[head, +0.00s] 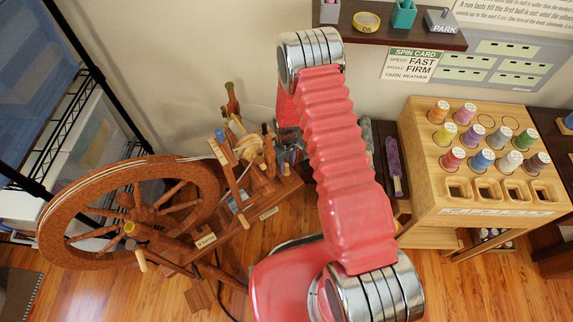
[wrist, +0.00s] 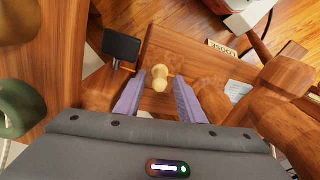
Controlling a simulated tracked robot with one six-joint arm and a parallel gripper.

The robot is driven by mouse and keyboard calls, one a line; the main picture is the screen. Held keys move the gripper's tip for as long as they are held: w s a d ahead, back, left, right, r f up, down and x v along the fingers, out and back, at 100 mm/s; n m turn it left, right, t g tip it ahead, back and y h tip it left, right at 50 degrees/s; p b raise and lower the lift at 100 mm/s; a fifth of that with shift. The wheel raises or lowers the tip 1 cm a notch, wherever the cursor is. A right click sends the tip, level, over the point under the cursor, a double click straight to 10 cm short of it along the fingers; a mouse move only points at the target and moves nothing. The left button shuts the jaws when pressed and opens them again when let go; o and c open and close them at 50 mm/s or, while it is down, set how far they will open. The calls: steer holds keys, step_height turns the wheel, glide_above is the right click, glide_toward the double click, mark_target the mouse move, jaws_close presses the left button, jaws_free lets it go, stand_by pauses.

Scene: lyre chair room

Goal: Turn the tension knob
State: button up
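A small pale wooden knob (wrist: 160,77) shows in the wrist view, on a brown wooden board of the spinning wheel (head: 130,212). My gripper (wrist: 161,84) is open, its two purple-grey fingers on either side of the knob, with a gap on each side. I cannot tell how far the fingertips are above the board. A label reading "LOOSE" (wrist: 222,48) is on the board's edge, beyond and right of the knob. In the head view my arm hides most of my gripper, and I cannot make out the knob there.
Turned wooden posts (wrist: 284,82) stand close on the right in the wrist view. A dark square piece (wrist: 121,46) is at left. A spin card (head: 411,64) reads "FAST", "FIRM", "HEATHER". A wooden spool rack (head: 483,207) stands right, a wire shelf (head: 62,125) left.

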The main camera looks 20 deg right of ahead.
step_height(320, 180, up, 14)
steer(key=shift+f, duration=0.15)
stand_by(0.6)
stand_by(0.5)
step_height(320, 180, up, 16)
steer(key=r+m+t, duration=0.1)
glide_above(287, 164)
steer(key=s, duration=0.2)
steer(key=s+r+m+t, duration=0.2)
steer(key=s+r, duration=0.3)
steer(key=r, duration=0.6)
steer(key=s+r+m+t, duration=0.1)
steer(key=s+r, duration=0.5)
steer(key=s, duration=0.3)
steer(key=s+r+m+t, duration=0.1)
steer(key=s+r, duration=0.5)
steer(key=s, duration=0.4)
steer(key=shift+a+r+m+t, duration=0.2)
steer(key=shift+a+m+t, duration=0.1)
steer(key=shift+a+m, duration=0.1)
